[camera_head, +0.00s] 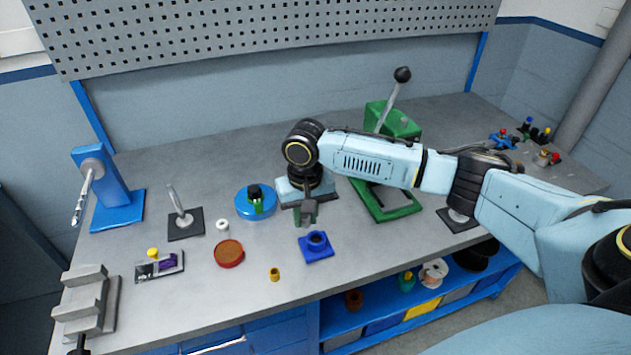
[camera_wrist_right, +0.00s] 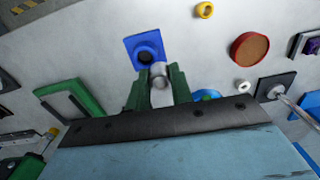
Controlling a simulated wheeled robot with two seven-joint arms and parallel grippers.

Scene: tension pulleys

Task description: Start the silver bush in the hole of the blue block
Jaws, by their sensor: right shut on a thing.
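The blue block (camera_head: 317,253) lies on the bench, with a raised round collar around its dark hole. It also shows in the right wrist view (camera_wrist_right: 131,57), just beyond my fingertips. My right gripper (camera_head: 306,220) is above the bench, behind and slightly left of the block in the head view. In the right wrist view its green fingers are shut on the silver bush (camera_wrist_right: 159,96), a short pale cylinder. The bush appears apart from the block. In the head view I cannot clearly make out the bush between the fingers. My left gripper is out of view.
A small yellow bush (camera_head: 274,274) and a red-brown round dish (camera_head: 229,254) lie left of the block. A white ring (camera_head: 222,225) and a blue round holder (camera_head: 250,208) stand farther back. A green lever press (camera_head: 388,205) is behind my right arm. Bench around the block is clear.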

